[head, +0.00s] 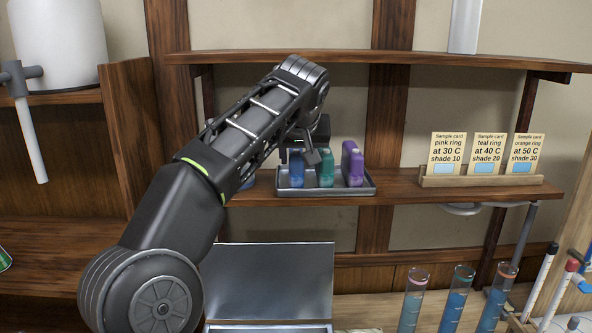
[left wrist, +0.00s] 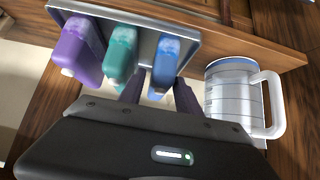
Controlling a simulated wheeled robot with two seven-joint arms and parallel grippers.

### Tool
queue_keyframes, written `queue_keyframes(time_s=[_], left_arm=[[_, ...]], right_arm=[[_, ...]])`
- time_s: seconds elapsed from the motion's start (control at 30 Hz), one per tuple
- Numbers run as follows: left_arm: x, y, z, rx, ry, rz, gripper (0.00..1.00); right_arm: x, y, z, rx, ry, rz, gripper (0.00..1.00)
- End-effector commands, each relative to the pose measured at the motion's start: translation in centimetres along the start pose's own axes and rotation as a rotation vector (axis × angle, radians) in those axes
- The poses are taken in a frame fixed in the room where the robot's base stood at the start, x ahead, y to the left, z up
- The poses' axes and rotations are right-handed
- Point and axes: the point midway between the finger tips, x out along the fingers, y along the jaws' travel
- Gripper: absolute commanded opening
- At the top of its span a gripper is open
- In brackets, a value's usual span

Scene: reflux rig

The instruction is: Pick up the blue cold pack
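The blue cold pack (head: 296,170) stands at the left end of a metal tray (head: 340,191) on the shelf, with the teal pack (head: 325,169) and the purple pack (head: 352,165) to its right. My left gripper (head: 305,155) is at the blue pack, partly hiding its top in the head view. In the left wrist view, my left gripper's dark fingers (left wrist: 159,93) are apart, one on each side of the near end of the blue pack (left wrist: 164,68). Gaps show beside the pack; I see no clear contact. My right gripper is not in view.
A clear mug with a white handle (left wrist: 235,92) stands close beside the tray. The teal pack (left wrist: 120,55) is close to one finger. Sample cards (head: 484,153) stand on the shelf's right. An upper shelf (head: 400,59) runs above; tubes (head: 457,298) stand below right.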

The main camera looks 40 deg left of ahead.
Motion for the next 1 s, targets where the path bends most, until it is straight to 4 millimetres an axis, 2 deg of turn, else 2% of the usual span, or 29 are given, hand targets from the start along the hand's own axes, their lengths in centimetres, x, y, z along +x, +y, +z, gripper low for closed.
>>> queue_keyframes(time_s=[0.1, 0.47, 0.57, 0.83, 1.0], left_arm=[[1.2, 0.0, 0.0, 0.001, 0.0, -0.001, 0.4], [1.5, 0.0, 0.0, 0.0, 0.001, 0.0, 0.4], [2.3, -0.1, 0.1, 0.0, 0.0, -0.001, 0.4], [6.0, -0.2, 0.2, 0.0, -0.001, -0.002, 0.4], [6.6, -0.2, 0.1, 0.0, 0.001, 0.001, 0.4]], right_arm=[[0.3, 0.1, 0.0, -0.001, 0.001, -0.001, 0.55], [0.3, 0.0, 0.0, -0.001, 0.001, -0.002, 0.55], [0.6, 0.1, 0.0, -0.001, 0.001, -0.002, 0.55], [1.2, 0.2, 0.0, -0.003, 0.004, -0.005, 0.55], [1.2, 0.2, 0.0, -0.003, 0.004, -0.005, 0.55]])
